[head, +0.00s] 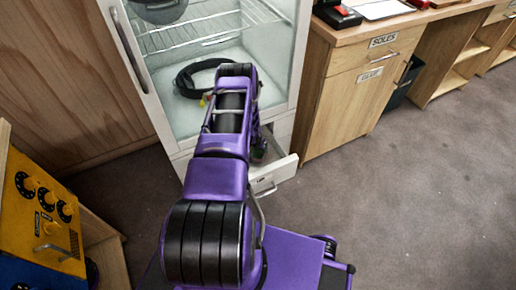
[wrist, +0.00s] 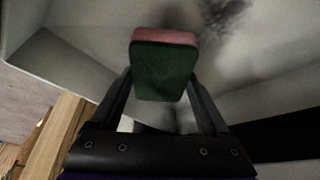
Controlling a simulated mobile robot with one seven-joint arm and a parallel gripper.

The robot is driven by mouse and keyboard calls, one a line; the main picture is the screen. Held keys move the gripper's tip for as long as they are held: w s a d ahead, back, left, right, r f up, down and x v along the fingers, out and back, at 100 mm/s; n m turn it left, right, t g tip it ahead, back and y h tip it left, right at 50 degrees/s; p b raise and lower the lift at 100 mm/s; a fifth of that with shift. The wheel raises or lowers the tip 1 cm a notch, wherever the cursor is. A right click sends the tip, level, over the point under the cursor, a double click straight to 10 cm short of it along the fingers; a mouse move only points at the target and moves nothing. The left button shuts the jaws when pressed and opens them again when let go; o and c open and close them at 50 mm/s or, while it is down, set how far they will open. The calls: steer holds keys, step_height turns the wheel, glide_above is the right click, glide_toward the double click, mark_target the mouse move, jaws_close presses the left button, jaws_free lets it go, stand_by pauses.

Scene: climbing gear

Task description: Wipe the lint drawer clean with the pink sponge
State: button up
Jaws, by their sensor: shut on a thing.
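My gripper (wrist: 160,105) is shut on the pink sponge (wrist: 164,37), which has a dark green face toward the wrist camera and a pink layer behind it. In the wrist view the sponge is inside the pale lint drawer (wrist: 70,75). I cannot tell whether it touches the drawer floor. A dark grey smudge of lint (wrist: 225,15) lies on the drawer's inside, up and right of the sponge. In the head view the lint drawer (head: 283,171) is pulled out at the bottom of the white cabinet, and my arm hides most of it and the gripper.
The glass-fronted cabinet (head: 165,85) stands above the drawer, with its door open at left and a black belt-like loop (head: 187,80) inside. A wooden workbench (head: 345,110) stands at right. A yellow machine with knobs (head: 40,215) is at lower left. The carpet at right is clear.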

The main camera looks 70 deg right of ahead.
mark_target(261, 155)
steer(key=shift+f, duration=1)
stand_by(0.3)
steer(key=shift+w+a+r, duration=0.1)
steer(key=shift+w+a, duration=1.15)
steer(key=shift+a, duration=0.05)
steer(key=shift+w+a, duration=2.7)
steer(key=shift+s+d+f, duration=0.2)
steer(key=shift+s+d, duration=3.8)
steer(key=shift+s, duration=0.05)
steer(key=shift+s+a+p, duration=0.9)
steer(key=shift+s+a, duration=0.15)
steer(key=shift+w+a+f, duration=0.15)
steer(key=shift+w+a, duration=1.85)
steer(key=shift+w, duration=0.05)
steer(key=shift+w+a+r, duration=0.2)
steer(key=shift+w+a, duration=1.8)
steer(key=shift+w, duration=0.05)
steer(key=shift+b, duration=0.3)
